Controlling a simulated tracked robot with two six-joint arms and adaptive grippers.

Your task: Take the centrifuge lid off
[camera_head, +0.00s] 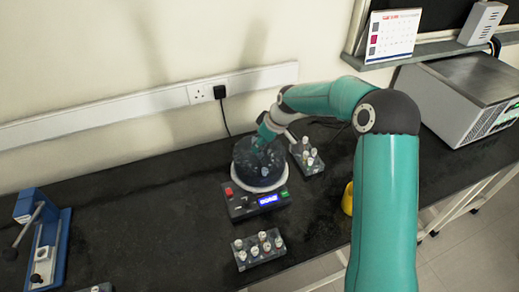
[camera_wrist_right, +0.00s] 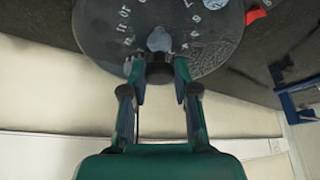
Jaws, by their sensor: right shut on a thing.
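The centrifuge (camera_head: 240,208) stands on the black bench, with a red button, a lit blue display and a pale round rim. Its dark, see-through round lid (camera_head: 250,165) is over the bowl. I cannot tell whether it rests on the rim or is slightly raised. My right gripper (camera_head: 264,140) comes down on the lid from behind. In the right wrist view, my right gripper (camera_wrist_right: 158,75) is shut on the dark knob of the lid (camera_wrist_right: 205,50), whose face shows pale marks. My left gripper is not in view.
A tube rack (camera_head: 307,158) stands just right of the centrifuge, and another rack (camera_head: 259,250) in front. A blue device (camera_head: 45,240) is at the far left. A yellow object (camera_head: 347,198) is partly behind my right arm. The bench left of the centrifuge is clear.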

